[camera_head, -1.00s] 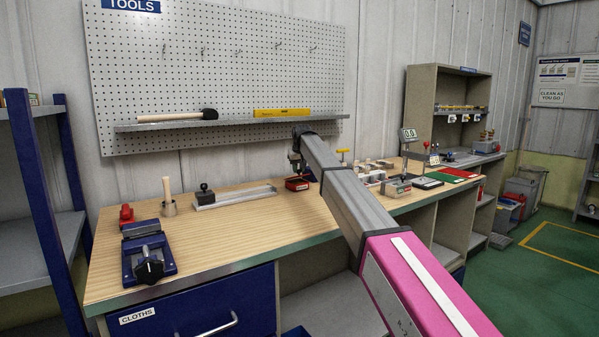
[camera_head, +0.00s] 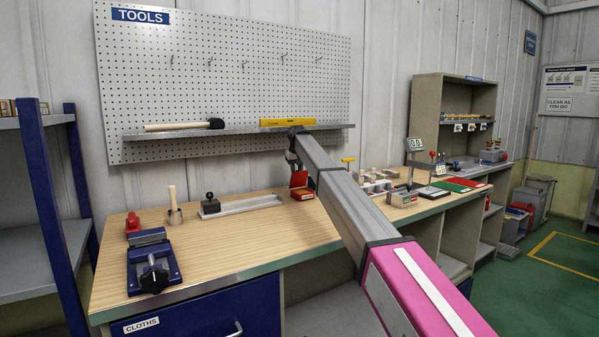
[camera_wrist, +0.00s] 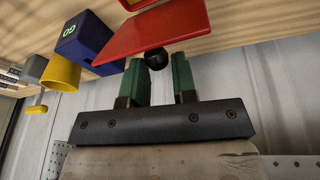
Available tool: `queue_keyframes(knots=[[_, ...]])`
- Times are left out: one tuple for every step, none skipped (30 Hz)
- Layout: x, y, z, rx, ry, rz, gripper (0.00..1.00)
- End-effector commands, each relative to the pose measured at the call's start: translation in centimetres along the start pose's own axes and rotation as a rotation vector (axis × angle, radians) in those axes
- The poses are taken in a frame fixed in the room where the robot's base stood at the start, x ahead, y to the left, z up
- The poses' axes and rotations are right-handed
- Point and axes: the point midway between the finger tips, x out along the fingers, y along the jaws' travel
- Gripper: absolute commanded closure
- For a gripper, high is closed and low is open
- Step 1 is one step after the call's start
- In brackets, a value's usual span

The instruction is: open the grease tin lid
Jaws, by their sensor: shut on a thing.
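The grease tin (camera_head: 302,194) is a small red box on the wooden bench, below the right part of the pegboard shelf. Its red lid (camera_head: 298,179) stands tilted up above the tin, so the tin is at least partly open. In the wrist view, the lid (camera_wrist: 152,30) is a flat red plate with a round black knob (camera_wrist: 155,58) on it. My gripper (camera_wrist: 168,62) has green fingers at the knob and is shut on it. In the head view, my gripper (camera_head: 296,165) is mostly hidden behind my arm.
A long metal tray (camera_head: 243,206) lies left of the tin, with a blue vise (camera_head: 153,265) farther left. A yellow-topped item (camera_head: 348,161) and a scale (camera_head: 401,197) stand to the right. The shelf (camera_head: 240,131) runs above. The bench front is clear.

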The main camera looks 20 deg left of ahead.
Motion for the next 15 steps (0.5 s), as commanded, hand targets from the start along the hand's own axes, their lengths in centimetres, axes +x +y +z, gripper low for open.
queue_keyframes(knots=[[0.4, -0.8, -0.6, 0.0, 0.003, -0.013, 1.0], [0.5, -0.8, -0.8, 0.0, 0.002, -0.013, 1.0], [0.6, -0.9, -1.0, 0.0, 0.002, -0.013, 1.0], [0.7, -1.0, -1.1, 0.0, 0.002, -0.013, 1.0], [0.7, -1.0, -1.2, 0.0, 0.002, -0.013, 1.0], [0.8, -1.1, -1.4, 0.0, 0.001, -0.013, 1.0], [0.9, -1.1, -1.4, 0.0, 0.001, -0.013, 1.0], [0.9, -1.2, -1.5, 0.0, 0.001, -0.013, 1.0], [1.0, -1.2, -1.6, 0.0, 0.001, -0.013, 1.0], [1.1, -1.3, -1.7, 0.0, 0.0, -0.013, 1.0], [1.1, -1.3, -1.8, 0.0, 0.0, -0.013, 1.0], [1.2, -1.4, -1.8, 0.0, 0.0, -0.013, 1.0], [1.2, -1.4, -1.9, 0.0, 0.0, -0.013, 1.0], [1.3, -1.4, -1.9, 0.0, -0.001, -0.013, 1.0], [1.3, -1.4, -1.9, 0.0, -0.001, -0.013, 1.0]])
